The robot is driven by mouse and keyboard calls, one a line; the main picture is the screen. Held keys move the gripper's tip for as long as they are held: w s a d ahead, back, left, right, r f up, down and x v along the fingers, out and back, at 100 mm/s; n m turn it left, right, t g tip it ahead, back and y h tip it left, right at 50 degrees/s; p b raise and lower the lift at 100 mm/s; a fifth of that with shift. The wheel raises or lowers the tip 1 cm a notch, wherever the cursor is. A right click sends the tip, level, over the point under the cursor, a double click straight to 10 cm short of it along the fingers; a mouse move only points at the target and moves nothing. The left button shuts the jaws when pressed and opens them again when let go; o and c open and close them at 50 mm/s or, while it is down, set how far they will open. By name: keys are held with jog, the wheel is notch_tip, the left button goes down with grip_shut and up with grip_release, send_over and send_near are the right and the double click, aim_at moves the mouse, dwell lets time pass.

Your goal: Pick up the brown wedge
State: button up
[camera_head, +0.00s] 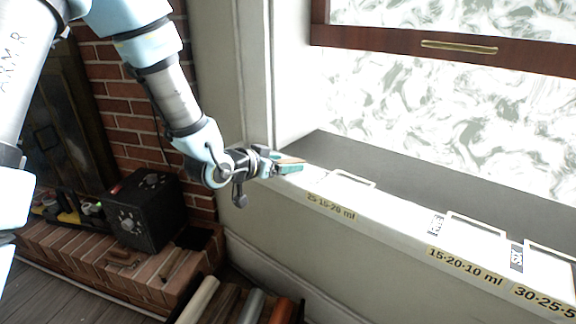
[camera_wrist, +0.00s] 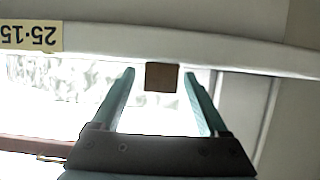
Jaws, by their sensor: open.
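The brown wedge (camera_wrist: 162,77) shows in the wrist view as a small brown square between the tips of my gripper's two teal fingers. In the head view a brown strip of it (camera_head: 291,160) shows at the fingertips, at the left end of the white window ledge. My gripper (camera_wrist: 162,78) is open, with a gap visible on both sides of the wedge. In the head view my gripper (camera_head: 297,167) reaches in from the left, level with the ledge. The fingers partly hide the wedge there, and whether it rests on the ledge is unclear.
The ledge front carries labels, such as 25·15·20 ml (camera_head: 331,206), and white frames (camera_head: 352,180) stand along it to the right. A wood-framed window (camera_head: 420,110) rises behind. A black box (camera_head: 146,210) stands on the brick hearth (camera_head: 120,262) at lower left.

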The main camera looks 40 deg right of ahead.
jog(key=shift+c, duration=0.4)
grip_shut()
